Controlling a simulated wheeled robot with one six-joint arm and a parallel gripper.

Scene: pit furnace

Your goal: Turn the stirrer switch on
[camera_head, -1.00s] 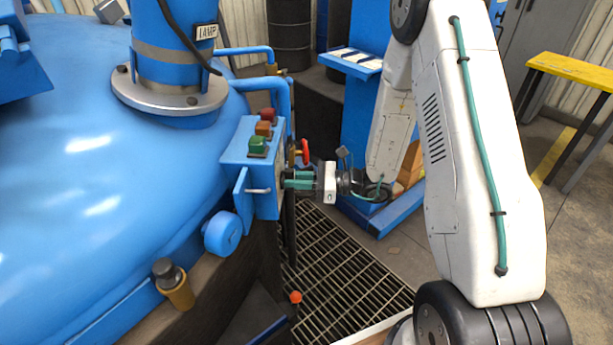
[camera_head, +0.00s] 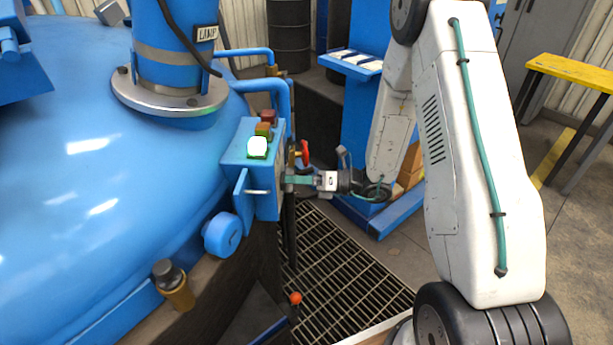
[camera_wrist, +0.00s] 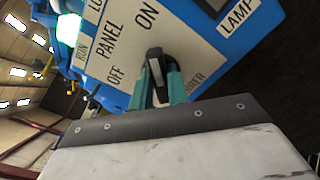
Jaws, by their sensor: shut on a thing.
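The blue control box (camera_head: 238,165) stands on the side of the furnace, and its labelled face shows in the wrist view (camera_wrist: 190,38). My gripper (camera_head: 289,183) is at that face. In the wrist view its teal fingers (camera_wrist: 160,78) are shut around a black switch knob (camera_wrist: 153,55) with a pale stripe. The stripe runs roughly toward the word ON; OFF is to the left of the knob. PANEL, RUN and LAMP also show. The green lamp (camera_head: 257,147) on the box glows bright.
The big blue furnace vessel (camera_head: 90,200) fills the left. A red-handled valve (camera_head: 304,152) sits just behind my gripper. Blue pipes (camera_head: 262,84) run behind the box. A floor grating (camera_head: 345,270) lies below, and a blue stand (camera_head: 360,120) is behind my arm.

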